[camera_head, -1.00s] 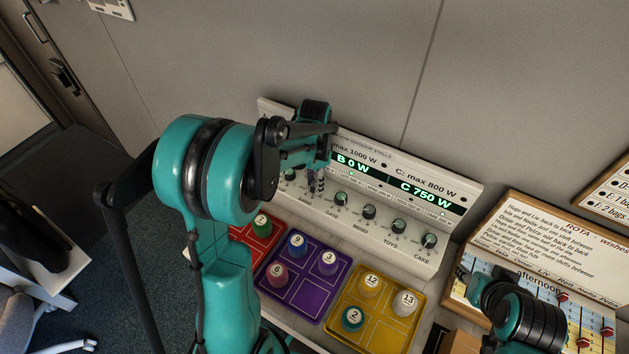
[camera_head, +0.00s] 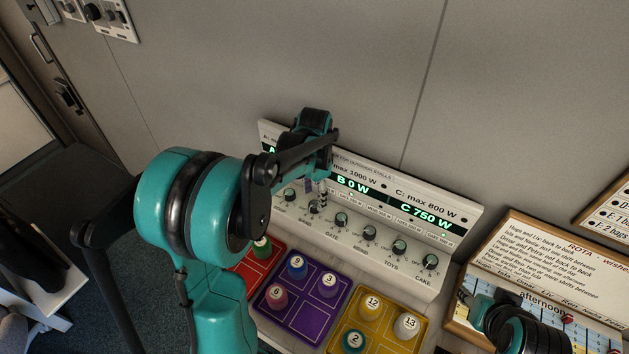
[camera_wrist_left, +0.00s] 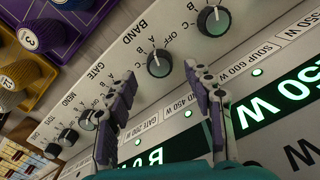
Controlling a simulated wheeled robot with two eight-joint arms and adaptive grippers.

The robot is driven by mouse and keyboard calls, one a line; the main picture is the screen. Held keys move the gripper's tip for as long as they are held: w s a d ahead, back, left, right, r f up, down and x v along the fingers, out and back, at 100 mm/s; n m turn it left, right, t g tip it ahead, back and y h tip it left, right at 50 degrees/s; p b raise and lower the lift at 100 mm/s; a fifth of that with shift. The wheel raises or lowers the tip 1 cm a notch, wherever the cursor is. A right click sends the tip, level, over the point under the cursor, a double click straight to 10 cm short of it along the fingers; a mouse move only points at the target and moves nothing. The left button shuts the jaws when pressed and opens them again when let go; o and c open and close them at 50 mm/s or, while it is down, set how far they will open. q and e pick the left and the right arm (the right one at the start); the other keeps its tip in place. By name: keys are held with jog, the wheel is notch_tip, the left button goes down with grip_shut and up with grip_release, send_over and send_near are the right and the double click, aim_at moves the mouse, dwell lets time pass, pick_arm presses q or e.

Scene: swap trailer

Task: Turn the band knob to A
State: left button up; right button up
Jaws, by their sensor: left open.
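The band knob (camera_wrist_left: 159,63) is a dark round dial with a pale pointer line, marked OFF, A, B and C. I cannot read for certain which mark its pointer faces. In the head view the band knob (camera_head: 315,207) sits low on the white panel (camera_head: 385,265), just below my left gripper (camera_head: 322,190). In the wrist view my left gripper (camera_wrist_left: 160,95) is open, with its two purple-padded fingers apart and the band knob beyond the tips, between their lines. It does not touch the knob. My right gripper (camera_head: 468,295) is at lower right; its jaws are unclear.
The gate knob (camera_wrist_left: 88,120) and another knob (camera_wrist_left: 213,20) flank the band knob closely. The display (camera_head: 352,184) reads B 0 W and C 750 W. Purple (camera_head: 318,318) and yellow (camera_head: 375,341) trays with numbered pegs stand before the panel. A rota board (camera_head: 540,258) stands right.

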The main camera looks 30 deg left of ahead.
pick_arm(q)
notch_tip(320, 180, up, 8)
jog(key=shift+r, duration=0.15)
jog(key=shift+s+d, duration=0.1)
dwell(0.5)
jog(key=n+t, duration=0.3)
jog(key=t, duration=0.1)
send_near(315, 207)
jog(key=s+d+r, duration=0.4)
jog(key=r, duration=0.1)
jog(key=s+d+f+n+t, duration=0.3)
jog(key=s, duration=0.4)
jog(key=shift+d+b, duration=0.25)
jog(key=shift+b, duration=0.2)
jog(key=shift+s+f, duration=0.1)
dwell(0.8)
